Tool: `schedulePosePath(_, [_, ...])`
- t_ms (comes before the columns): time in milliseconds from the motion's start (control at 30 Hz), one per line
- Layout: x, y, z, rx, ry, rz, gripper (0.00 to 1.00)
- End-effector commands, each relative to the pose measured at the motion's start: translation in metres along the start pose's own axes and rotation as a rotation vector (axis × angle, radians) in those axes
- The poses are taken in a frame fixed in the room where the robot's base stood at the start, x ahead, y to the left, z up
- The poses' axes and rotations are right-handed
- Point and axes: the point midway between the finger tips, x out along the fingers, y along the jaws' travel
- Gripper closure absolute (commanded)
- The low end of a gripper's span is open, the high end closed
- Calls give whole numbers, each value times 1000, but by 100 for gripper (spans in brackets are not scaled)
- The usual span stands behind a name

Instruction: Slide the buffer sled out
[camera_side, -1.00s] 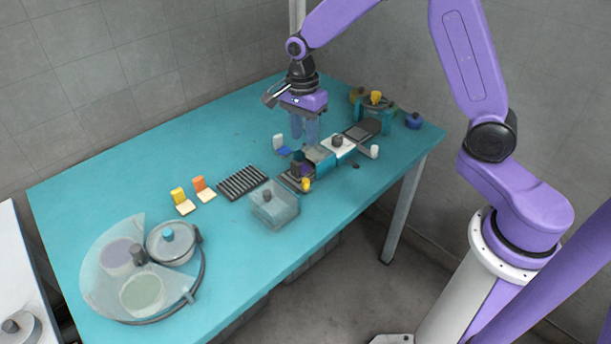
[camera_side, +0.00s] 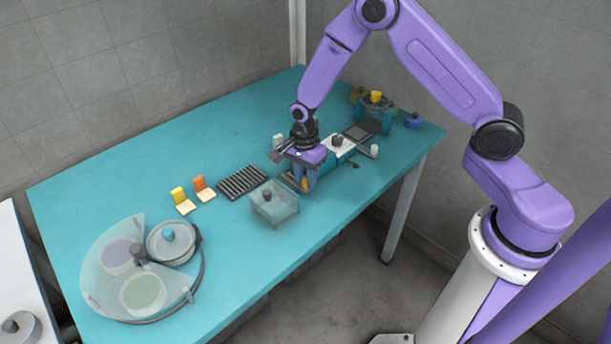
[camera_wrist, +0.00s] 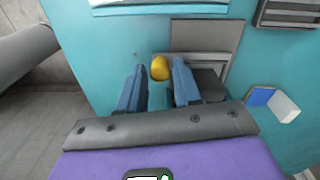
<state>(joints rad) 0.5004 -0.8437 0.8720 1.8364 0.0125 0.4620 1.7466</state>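The sled's handle appears to be a yellow knob (camera_wrist: 160,68), seen in the wrist view at the front of a grey flat-topped unit (camera_wrist: 205,36). My gripper (camera_wrist: 157,72) has its two blue fingers apart, one on each side of the knob. The right finger looks very close to it; I cannot tell whether it touches. In the side view my gripper (camera_side: 303,184) is low over the near-left end of the buffing unit and hides most of that end. The unit's white top with a dark knob (camera_side: 338,143) shows behind it.
A clear lidded box (camera_side: 273,205) stands close to the left of my gripper. Beyond it are a dark ribbed rack (camera_side: 242,182), yellow and orange blocks, and a round clear-covered tray (camera_side: 140,275). A blue-and-white piece (camera_wrist: 275,102) sits beside the unit. The table's front edge is near.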

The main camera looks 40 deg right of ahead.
Motion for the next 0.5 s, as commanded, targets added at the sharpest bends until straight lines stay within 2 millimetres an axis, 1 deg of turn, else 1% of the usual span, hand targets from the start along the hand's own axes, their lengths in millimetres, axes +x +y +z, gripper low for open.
schedulePosePath(233, [0,0,0,0,0,0,67])
schedulePosePath(267, [0,0,0,0,0,0,73])
schedulePosePath(300, [0,0,0,0,0,0,86])
schedulePosePath(333, [0,0,0,0,0,0,96])
schedulePosePath(367, [0,0,0,0,0,0,100])
schedulePosePath(500, [0,0,1,-1,0,0,100])
